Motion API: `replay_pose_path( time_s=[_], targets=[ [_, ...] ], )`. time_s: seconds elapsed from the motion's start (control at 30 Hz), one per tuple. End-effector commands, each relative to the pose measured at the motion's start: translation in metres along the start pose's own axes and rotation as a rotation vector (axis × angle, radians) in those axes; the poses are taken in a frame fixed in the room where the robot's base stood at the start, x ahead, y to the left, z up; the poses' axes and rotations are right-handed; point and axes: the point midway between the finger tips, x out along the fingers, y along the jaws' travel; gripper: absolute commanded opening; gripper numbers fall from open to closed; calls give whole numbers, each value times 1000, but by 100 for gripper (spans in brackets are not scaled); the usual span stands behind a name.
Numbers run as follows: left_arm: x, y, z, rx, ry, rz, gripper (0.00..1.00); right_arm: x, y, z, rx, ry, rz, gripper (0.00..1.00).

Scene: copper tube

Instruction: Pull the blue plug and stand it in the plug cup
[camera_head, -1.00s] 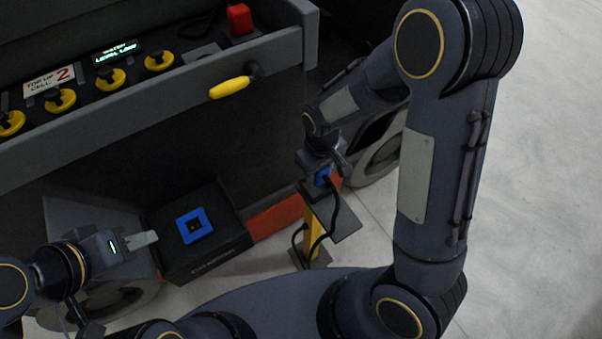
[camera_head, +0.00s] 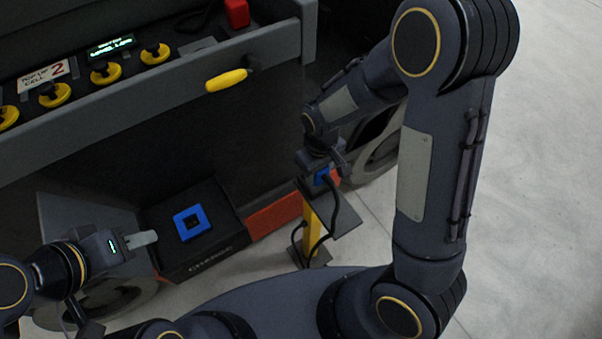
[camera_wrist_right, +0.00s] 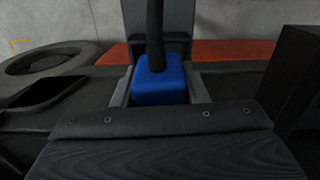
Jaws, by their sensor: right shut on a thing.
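The blue plug (camera_head: 321,177), with a black cable, is held in my right gripper (camera_head: 319,163) above the top of a yellow post (camera_head: 311,230). In the right wrist view the blue plug (camera_wrist_right: 158,85) sits upright between the two grey fingers, with its cable running up. Whether its lower end touches anything is hidden. I cannot make out the plug cup for certain. My left gripper (camera_head: 142,239) is left of the box, apart from it, with its jaw gap unclear.
A console with yellow knobs (camera_head: 106,73), a yellow handle (camera_head: 227,80) and a red block (camera_head: 236,13) stands at the back. A dark plate (camera_head: 340,222) is beside the post. A red bar (camera_head: 274,217) and wheel (camera_head: 375,165) are close by. Open floor lies right.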

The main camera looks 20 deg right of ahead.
Motion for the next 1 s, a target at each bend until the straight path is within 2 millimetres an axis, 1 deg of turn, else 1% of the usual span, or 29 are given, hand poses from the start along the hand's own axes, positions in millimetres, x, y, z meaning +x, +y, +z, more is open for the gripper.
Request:
replay_pose_path(
  time_s=[0.83,0.87,1.0],
  targets=[
    [12,-6,6,0,0,0,36,18,0,0,-1,0,1,3],
    [12,-5,6,0,0,0,36,17,0,0,-1,0,1,42],
    [12,-5,6,0,0,0,36,17,0,0,-1,0,0,61]
  ],
)
